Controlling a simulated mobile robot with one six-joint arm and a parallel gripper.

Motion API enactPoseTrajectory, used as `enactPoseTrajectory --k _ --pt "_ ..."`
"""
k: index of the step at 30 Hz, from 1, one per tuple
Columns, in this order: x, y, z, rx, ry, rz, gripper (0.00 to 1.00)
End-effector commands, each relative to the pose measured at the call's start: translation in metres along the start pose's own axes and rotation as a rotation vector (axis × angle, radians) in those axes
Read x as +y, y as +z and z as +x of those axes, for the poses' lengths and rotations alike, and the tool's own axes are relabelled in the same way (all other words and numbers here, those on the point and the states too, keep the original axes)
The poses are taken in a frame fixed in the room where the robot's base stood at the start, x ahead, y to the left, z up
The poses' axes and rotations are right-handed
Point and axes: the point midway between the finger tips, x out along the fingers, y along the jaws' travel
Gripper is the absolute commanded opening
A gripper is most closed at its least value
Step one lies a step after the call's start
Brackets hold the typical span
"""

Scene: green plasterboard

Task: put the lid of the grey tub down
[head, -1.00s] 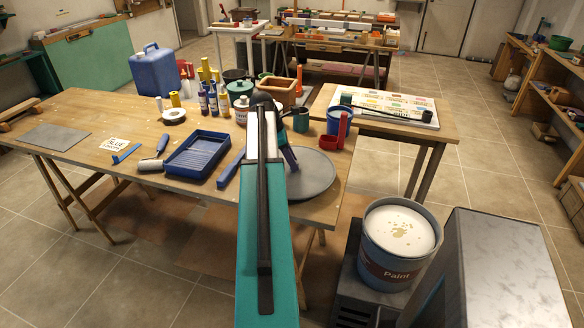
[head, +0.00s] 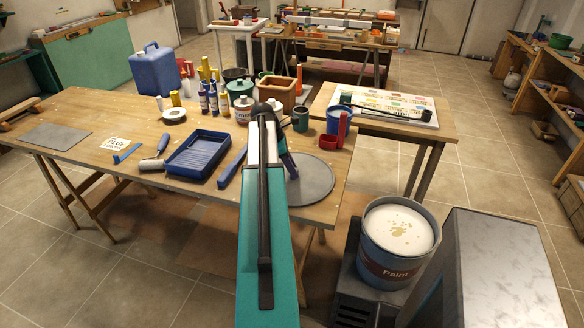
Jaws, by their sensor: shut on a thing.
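The lid (head: 313,184) is a flat grey disc at the right end of the wooden table. It lies level at or just above the tabletop; I cannot tell whether it touches. My gripper (head: 291,174) points down at the lid's left part and is shut on it. My own arm hides the lid's left edge and part of the gripper, and the fingertips are hard to make out. A grey-blue tub (head: 388,268) marked "Paint" stands open at the lower right, with pale contents showing.
A blue paint tray (head: 198,155) and a blue-handled tool (head: 232,167) lie left of my arm. A red cup (head: 328,140), a blue pot and a green pot (head: 301,118) stand behind the lid. The table (head: 215,198) is bare along its front edge.

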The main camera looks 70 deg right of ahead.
Motion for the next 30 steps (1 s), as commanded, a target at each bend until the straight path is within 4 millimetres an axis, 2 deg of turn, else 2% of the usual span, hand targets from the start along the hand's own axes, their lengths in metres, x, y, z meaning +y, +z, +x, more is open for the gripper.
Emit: enactPoseTrajectory --k 8,9,12,23,30 --pt "0.0 -0.001 0.002 0.0 0.0 0.0 0.01" --pt "0.0 -0.001 0.002 0.0 0.0 0.0 0.27" --pt "0.0 -0.001 0.002 0.0 0.0 0.0 0.44" --pt "0.0 -0.001 0.001 0.0 0.0 -0.001 0.44" --pt "0.0 -0.001 -0.01 0.0 0.0 -0.001 0.44"
